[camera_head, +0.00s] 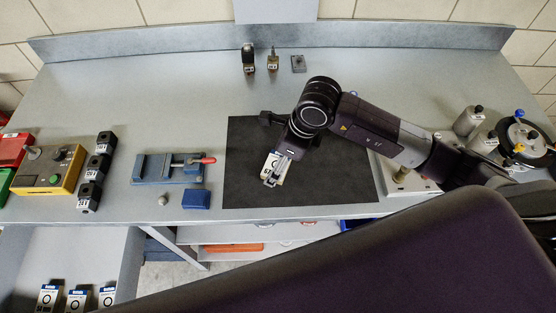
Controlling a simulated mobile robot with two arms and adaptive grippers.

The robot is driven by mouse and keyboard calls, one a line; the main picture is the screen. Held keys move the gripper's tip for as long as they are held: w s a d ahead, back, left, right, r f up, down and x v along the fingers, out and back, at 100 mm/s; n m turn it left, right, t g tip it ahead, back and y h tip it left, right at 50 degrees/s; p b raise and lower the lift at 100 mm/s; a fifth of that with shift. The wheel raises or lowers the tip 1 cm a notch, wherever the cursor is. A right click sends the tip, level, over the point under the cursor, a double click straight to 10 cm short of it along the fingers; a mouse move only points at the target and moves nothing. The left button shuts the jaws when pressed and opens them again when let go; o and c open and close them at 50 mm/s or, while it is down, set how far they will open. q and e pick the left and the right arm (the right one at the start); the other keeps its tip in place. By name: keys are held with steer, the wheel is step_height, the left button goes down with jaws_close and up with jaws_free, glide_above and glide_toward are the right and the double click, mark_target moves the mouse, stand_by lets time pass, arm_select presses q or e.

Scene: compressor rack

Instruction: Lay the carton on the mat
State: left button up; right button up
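The black mat (245,185) lies flat on the grey workbench. The carton (268,167), white with a black ring mark and a blue patch, is over the middle of the mat with its printed face up. My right gripper (277,171) comes in from the right and reaches down to the carton. Its grey fingers lie along the carton and appear closed on it, hiding part of it. From above I cannot tell whether the carton touches the mat. My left gripper is not in view.
A blue vise (165,168) and a blue block (196,199) stand left of the mat. A yellow control box (50,170) and black blocks (97,167) are farther left. Small fittings (272,62) stand behind. Similar cartons (76,300) are at lower left.

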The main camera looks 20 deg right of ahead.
steer(key=b+v, duration=0.2)
steer(key=v, duration=0.9)
steer(key=shift+r+b, duration=0.2)
steer(key=shift+b, duration=0.1)
steer(key=shift+s, duration=0.15)
